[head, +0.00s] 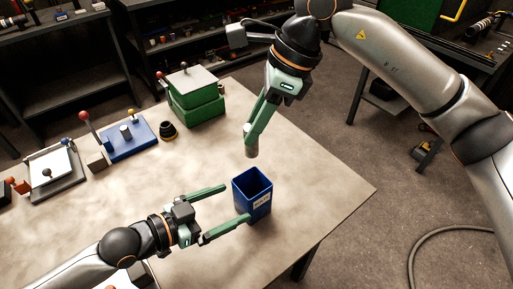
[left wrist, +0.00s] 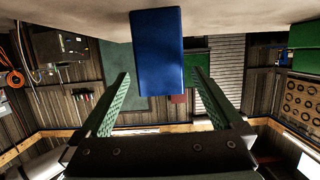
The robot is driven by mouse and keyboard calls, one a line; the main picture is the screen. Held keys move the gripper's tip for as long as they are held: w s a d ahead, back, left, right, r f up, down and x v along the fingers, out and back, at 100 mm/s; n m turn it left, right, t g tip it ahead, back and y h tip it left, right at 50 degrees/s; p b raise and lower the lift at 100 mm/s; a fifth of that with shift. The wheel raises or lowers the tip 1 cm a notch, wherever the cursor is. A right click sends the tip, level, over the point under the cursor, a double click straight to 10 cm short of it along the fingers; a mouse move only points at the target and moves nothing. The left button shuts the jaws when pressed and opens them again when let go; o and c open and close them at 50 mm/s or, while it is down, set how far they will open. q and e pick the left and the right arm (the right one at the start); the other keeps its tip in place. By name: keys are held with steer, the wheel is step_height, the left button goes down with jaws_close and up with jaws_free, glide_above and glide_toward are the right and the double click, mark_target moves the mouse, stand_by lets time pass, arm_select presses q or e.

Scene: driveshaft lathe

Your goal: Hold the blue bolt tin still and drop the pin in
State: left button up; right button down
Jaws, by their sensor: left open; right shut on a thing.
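The blue bolt tin (head: 252,195) stands upright and open-topped near the table's right edge, with a pale label on its side. It also shows in the left wrist view (left wrist: 159,52), ahead of and between the fingers. My left gripper (head: 237,203) is open, its two fingers pointing at the tin from the left. I cannot tell whether they touch it. My right gripper (head: 251,148) is shut on the pin (head: 251,153), a short grey-brown piece pointing down, above and slightly behind the tin's opening in the head view. The inside bottom of the tin is hidden.
The table (head: 310,190) is bare around the tin's right side.

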mark_target(263, 189)
arm_select(q)
steer(key=shift+x, duration=3.65)
steer(key=c, duration=1.2)
steer(key=shift+f, duration=0.2)
arm_select(e)
steer(key=shift+r, duration=0.1)
arm_select(q)
steer(key=shift+s+f, duration=0.1)
steer(key=shift+f, duration=0.05)
arm_select(e)
step_height(263, 189, down, 12)
steer(key=d, duration=0.1)
steer(key=shift+d+r, duration=0.25)
steer(key=shift+d, duration=0.15)
